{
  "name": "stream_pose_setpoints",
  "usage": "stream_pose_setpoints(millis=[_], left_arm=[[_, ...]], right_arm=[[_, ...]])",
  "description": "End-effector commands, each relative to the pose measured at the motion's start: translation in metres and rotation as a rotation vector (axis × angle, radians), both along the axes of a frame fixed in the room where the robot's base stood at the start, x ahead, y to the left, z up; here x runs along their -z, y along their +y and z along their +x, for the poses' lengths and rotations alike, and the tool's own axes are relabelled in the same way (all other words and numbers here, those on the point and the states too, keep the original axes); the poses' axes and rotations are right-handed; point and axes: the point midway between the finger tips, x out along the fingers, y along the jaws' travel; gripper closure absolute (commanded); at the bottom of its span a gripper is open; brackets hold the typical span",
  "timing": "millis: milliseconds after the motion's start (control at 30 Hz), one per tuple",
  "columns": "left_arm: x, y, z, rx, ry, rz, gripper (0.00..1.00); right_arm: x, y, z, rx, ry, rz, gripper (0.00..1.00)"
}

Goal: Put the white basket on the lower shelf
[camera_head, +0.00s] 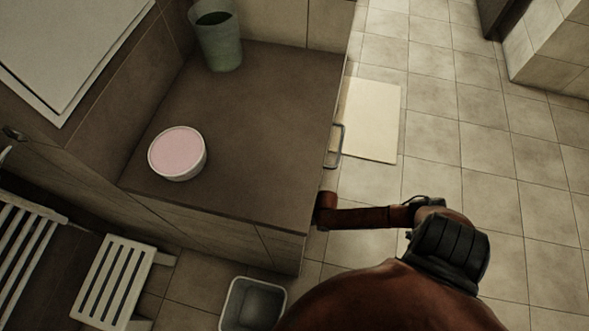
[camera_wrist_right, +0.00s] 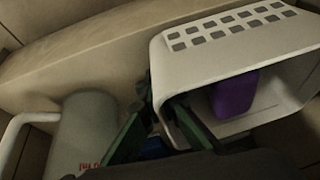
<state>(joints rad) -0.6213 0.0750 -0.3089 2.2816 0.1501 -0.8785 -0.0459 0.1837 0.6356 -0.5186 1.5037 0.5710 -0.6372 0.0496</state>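In the right wrist view, a white basket (camera_wrist_right: 222,40) with rows of square holes lies tilted, its open side facing the camera. A purple item (camera_wrist_right: 235,93) is inside it. The right finger reaches into the basket's mouth and the left finger is outside. I cannot tell whether either finger touches the wall. In the head view, my right arm reaches toward the cabinet's side and its gripper is hidden. My left gripper is not in view. I cannot make out the lower shelf.
A grey pitcher (camera_wrist_right: 82,135) with red lettering stands left of the fingers. In the head view, a green cup (camera_head: 218,40) and a pink-topped white tub (camera_head: 178,154) stand on the brown counter (camera_head: 265,130). A white slatted stool (camera_head: 115,280) and a bin (camera_head: 232,300) are below.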

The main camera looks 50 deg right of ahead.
Motion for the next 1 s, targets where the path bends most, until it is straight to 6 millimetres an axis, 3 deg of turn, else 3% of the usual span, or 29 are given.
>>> stream_pose_setpoints(millis=[400, 700, 1000], left_arm=[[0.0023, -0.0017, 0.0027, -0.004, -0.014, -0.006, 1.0], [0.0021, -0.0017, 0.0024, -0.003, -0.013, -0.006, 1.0], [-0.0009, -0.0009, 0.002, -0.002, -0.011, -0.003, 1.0]], right_arm=[[0.0028, 0.0001, 0.0011, 0.0, -0.001, 0.0, 1.0], [0.0018, 0.0, 0.0007, 0.0, -0.001, 0.0, 0.78], [-0.001, -0.0001, 0.0008, 0.0, -0.001, 0.0, 0.78]])
